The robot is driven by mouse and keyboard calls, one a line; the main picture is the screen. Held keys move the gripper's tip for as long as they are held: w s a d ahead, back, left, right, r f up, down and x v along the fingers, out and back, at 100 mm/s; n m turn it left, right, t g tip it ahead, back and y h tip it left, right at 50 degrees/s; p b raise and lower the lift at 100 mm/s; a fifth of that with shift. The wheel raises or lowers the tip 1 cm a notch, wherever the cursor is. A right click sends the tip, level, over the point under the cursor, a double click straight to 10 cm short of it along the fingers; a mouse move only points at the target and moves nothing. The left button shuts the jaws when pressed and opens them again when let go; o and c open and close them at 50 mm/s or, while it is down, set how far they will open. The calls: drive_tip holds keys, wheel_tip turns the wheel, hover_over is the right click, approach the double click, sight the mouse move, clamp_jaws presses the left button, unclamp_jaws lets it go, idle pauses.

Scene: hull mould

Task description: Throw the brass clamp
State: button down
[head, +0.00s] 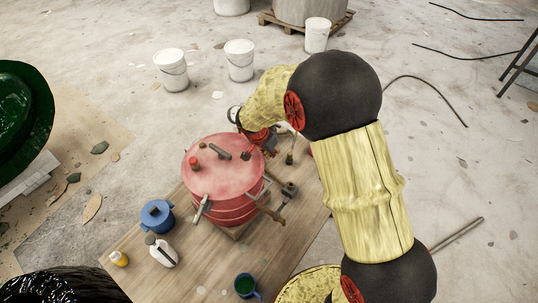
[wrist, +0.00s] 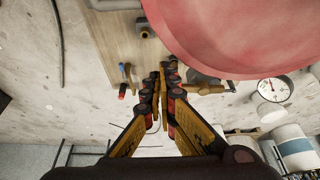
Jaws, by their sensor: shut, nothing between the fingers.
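A red round pot (head: 222,170) with a lid stands on a wooden board; its lid (wrist: 230,35) fills the upper right of the wrist view. Clamp-like handles stick out around its rim, a grey one (head: 203,208) at the front and a brownish one (head: 268,211) at the right front. A brass-coloured piece (wrist: 207,88) shows beside the lid's edge in the wrist view, just right of my fingertips; I cannot tell if it is the brass clamp. My gripper (wrist: 160,72) is shut and empty beside the lid's edge. In the head view it is partly hidden behind the pot's far side.
A pressure gauge (wrist: 273,88) sits close right of my gripper. White buckets (head: 239,60) stand behind. The concrete floor at the right is mostly clear.

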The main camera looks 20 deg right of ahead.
drive_tip(key=d+n, duration=0.1)
drive_tip(key=d+n+t+y, duration=0.1)
drive_tip(key=n, duration=0.1)
drive_tip(key=shift+w+d, duration=0.2)
drive_tip(key=shift+d, duration=0.1)
drive_tip(key=w+d+n+y+p, duration=0.1)
drive_tip(key=w+d+n+p, duration=0.3)
drive_tip(key=w+p, duration=0.1)
drive_tip(key=shift+d+n+t+y, duration=0.3)
drive_tip(key=shift+n, duration=0.1)
drive_tip(key=shift+w, duration=0.1)
idle(0.4)
idle(0.4)
